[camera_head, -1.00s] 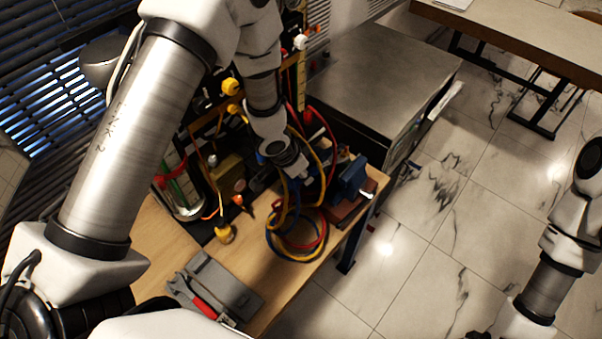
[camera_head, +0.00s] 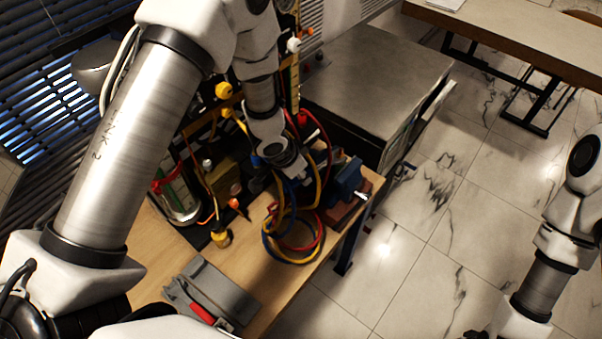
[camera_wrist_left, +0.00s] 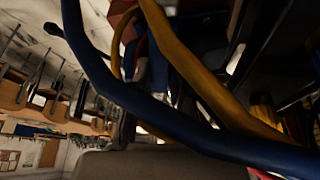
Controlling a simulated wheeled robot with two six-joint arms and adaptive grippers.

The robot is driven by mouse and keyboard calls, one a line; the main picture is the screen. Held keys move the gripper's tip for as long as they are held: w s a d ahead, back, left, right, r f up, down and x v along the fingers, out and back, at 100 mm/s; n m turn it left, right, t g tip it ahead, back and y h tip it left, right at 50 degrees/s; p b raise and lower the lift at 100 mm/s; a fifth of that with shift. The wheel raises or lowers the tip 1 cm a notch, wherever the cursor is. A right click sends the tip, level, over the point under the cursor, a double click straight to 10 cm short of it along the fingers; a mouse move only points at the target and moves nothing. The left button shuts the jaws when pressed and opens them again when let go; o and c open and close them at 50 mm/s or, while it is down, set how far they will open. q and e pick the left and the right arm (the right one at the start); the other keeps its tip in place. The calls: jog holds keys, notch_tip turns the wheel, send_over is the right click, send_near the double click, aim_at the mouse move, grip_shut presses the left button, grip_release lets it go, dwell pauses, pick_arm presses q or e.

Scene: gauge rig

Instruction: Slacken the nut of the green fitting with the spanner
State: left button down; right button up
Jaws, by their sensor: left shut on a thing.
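My left gripper (camera_head: 258,182) is low among the hoses over the bench, partly hidden by my own wrist. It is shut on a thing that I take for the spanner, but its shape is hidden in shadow. Blue, yellow and red hoses (camera_head: 290,250) loop beside and in front of the gripper. In the left wrist view a blue hose (camera_wrist_left: 150,105) and a yellow hose (camera_wrist_left: 205,80) cross close to the lens and hide the fingertips. I cannot pick out the green fitting or its nut in either view. My right gripper is outside the picture; only its arm shows.
A grey tray (camera_head: 228,285) with a red-handled tool (camera_head: 202,313) lies at the bench's front. A blue vice (camera_head: 347,181) stands at the bench's right edge. A yellow-capped part (camera_head: 221,239) stands left of the hoses. Marble floor (camera_head: 420,260) lies open to the right.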

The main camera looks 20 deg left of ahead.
pick_arm(q)
jog(key=shift+d, duration=0.1)
jog(key=shift+s+d+n+y+b, duration=0.15)
jog(key=shift+s+d+n+y, duration=0.15)
jog(key=shift+d+n, duration=0.35)
jog(key=shift+s+d+n+y+b, duration=0.2)
jog(key=shift+s+d+n, duration=0.1)
jog(key=shift+d+n, duration=0.35)
jog(key=shift+s+d+n+p, duration=0.15)
jog(key=shift+d+n+p, duration=0.15)
jog(key=shift+p, duration=0.1)
jog(key=shift+s+d+n+t, duration=0.1)
jog(key=shift+d+n+t, duration=0.2)
jog(key=shift+d+n, duration=0.1)
jog(key=shift+a+m, duration=0.3)
jog(key=shift+a, duration=0.05)
jog(key=shift+w+a+m, duration=0.2)
jog(key=shift+a+m, duration=0.05)
jog(key=shift+m, duration=0.05)
jog(key=shift+w+a+m, duration=0.1)
jog(key=shift+a+m, duration=0.2)
jog(key=shift+a, duration=0.1)
dwell(0.4)
